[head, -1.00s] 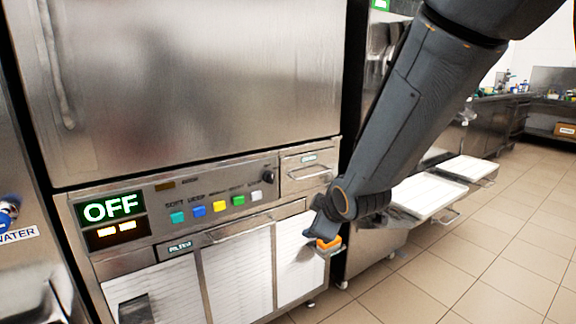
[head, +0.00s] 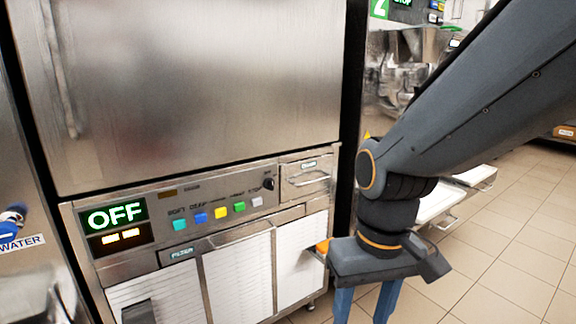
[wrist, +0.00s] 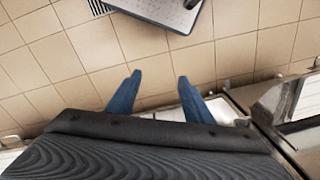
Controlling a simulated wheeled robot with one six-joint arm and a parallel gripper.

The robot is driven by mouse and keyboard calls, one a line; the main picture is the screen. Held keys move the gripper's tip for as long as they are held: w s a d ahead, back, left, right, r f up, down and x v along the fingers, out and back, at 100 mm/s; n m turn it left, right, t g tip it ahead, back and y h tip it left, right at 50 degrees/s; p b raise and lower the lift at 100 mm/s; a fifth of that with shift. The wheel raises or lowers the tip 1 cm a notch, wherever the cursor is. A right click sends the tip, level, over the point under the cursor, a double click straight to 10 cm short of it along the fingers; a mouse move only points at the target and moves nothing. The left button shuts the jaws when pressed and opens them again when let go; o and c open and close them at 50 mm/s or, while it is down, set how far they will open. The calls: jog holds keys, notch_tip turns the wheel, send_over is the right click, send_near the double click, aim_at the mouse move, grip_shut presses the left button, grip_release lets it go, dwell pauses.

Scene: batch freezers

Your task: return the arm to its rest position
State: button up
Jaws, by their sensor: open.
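My gripper (head: 367,305) hangs at the lower right of the head view, pointing down, in front of the freezer's right edge. Its two blue fingers are cut off by the bottom of the picture. In the wrist view the fingers (wrist: 157,82) are spread apart with only floor between them, so it is open and empty. My arm comes in from the upper right and bends at the wrist. The batch freezer (head: 200,90) stands at the left with its door shut. Its display (head: 115,214) reads OFF.
A row of coloured buttons (head: 220,212) sits on the freezer's panel, above white louvred panels (head: 238,277). An orange item (head: 322,246) shows beside the gripper. White trays (head: 437,203) jut out behind my arm. Tiled floor (head: 500,260) at the right is clear.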

jog(key=d+r+m+p, duration=0.2)
jog(key=d+r+p, duration=0.6)
jog(key=p, duration=0.6)
jog(key=shift+s+h, duration=0.15)
jog(key=shift+h, duration=0.15)
jog(key=shift+a, duration=0.1)
jog(key=shift+c, duration=0.2)
